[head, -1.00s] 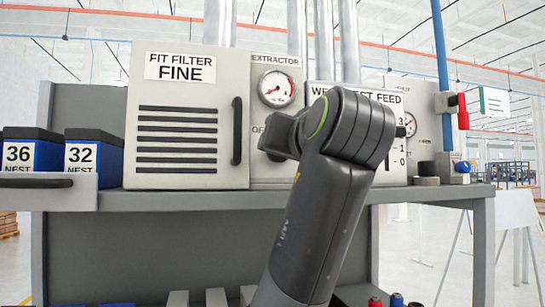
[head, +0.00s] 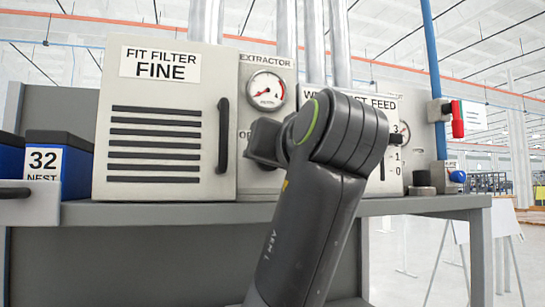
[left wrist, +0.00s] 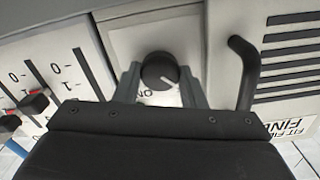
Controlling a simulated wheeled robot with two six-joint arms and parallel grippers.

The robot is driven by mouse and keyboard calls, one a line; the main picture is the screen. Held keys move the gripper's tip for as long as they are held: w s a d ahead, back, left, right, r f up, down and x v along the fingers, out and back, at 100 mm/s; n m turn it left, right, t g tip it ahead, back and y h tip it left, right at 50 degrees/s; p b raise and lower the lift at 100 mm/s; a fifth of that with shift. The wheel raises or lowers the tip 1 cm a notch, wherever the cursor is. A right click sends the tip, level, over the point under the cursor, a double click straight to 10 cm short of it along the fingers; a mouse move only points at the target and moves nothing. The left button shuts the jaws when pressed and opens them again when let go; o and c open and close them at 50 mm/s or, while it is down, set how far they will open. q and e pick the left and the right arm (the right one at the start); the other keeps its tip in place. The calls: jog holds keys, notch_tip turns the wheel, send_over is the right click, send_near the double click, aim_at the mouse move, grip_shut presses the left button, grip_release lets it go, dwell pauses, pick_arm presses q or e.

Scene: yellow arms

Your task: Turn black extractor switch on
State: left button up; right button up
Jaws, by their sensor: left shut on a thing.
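The extractor panel (head: 284,72) is a pale box with a round red-needle gauge (head: 266,90), right of the filter cabinet. My left gripper (head: 258,146) is at the panel below the gauge, and its wrist hides the switch and part of the lettering in the head view. The left gripper (left wrist: 161,88) is shut on the knob, one finger on each side. My right gripper is not in view.
The filter cabinet (head: 160,122) has a dark vertical handle (head: 223,135), close beside the left gripper in the wrist view (left wrist: 245,72). The feed panel (left wrist: 45,65) with slider levers is on the other side. A grey shelf (head: 430,204) runs below.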

pick_arm(q)
jog(key=shift+c, duration=0.9)
jog(key=shift+m+b, duration=5.9)
jog(key=shift+m, duration=3)
jog(key=o, duration=1)
jog(key=shift+w, duration=0.15)
